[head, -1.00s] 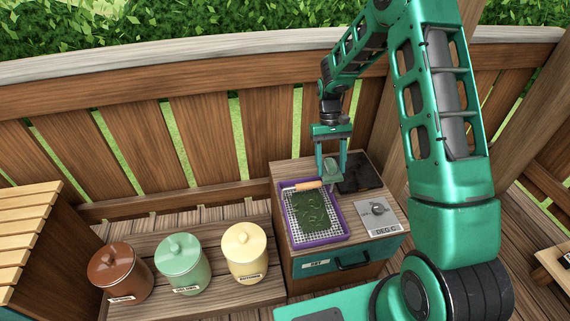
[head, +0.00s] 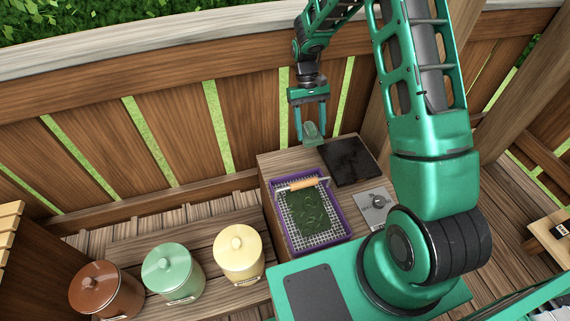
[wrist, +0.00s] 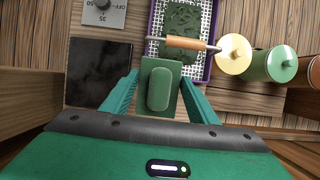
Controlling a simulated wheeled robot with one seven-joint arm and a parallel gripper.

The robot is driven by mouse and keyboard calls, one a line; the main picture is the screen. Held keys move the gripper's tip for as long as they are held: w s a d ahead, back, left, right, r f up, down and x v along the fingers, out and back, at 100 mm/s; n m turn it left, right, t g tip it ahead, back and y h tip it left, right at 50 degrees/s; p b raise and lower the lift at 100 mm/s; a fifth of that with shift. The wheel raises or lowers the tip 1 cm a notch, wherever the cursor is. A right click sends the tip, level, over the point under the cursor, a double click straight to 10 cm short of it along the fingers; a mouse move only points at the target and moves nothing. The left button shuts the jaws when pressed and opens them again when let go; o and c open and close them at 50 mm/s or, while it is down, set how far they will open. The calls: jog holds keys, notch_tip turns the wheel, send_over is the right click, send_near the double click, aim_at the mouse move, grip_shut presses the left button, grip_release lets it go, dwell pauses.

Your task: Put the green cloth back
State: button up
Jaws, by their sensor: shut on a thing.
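The green cloth shows as a small green pad with a rounded raised middle (wrist: 159,90) in the wrist view. It also shows pale green at the fingertips in the head view (head: 312,130). My gripper (head: 313,138) is shut on it, with one finger on each side. It hangs above the back of the wooden cabinet, near the black plate's back left corner. The fingers cover part of its sides.
A black plate (head: 350,160) and a dial panel (head: 374,207) lie on the cabinet top. A purple-framed mesh tray (head: 339,222) holds a dark green patch, with a wooden-handled tool (head: 300,184) across its back. Brown, green and yellow lidded jars (head: 240,262) stand left. A slatted fence rises behind.

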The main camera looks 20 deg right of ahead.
jog(key=shift+a, duration=0.1)
jog(key=a+f+m+t+y, duration=0.2)
jog(key=a+f+m, duration=0.2)
jog(key=a+m, duration=0.4)
jog(key=a+f+m+t+y, duration=0.2)
jog(key=a+f+m, duration=0.2)
jog(key=a+m, duration=0.3)
jog(key=m, duration=0.3)
jog(key=shift+a+f, duration=0.35)
jog(key=shift+f, duration=0.05)
jog(key=shift+y, duration=0.3)
jog(key=w+d+f, duration=0.2)
jog(key=d, duration=0.1)
jog(key=w+d+f, duration=0.2)
jog(key=d, duration=0.1)
jog(key=w+d+f, duration=0.2)
jog(key=d+f, duration=0.1)
jog(key=shift+w+d, duration=0.2)
jog(key=shift+d, duration=0.1)
jog(key=shift+f, duration=1.8)
jog(key=shift+f, duration=0.3)
jog(key=o, duration=1.6)
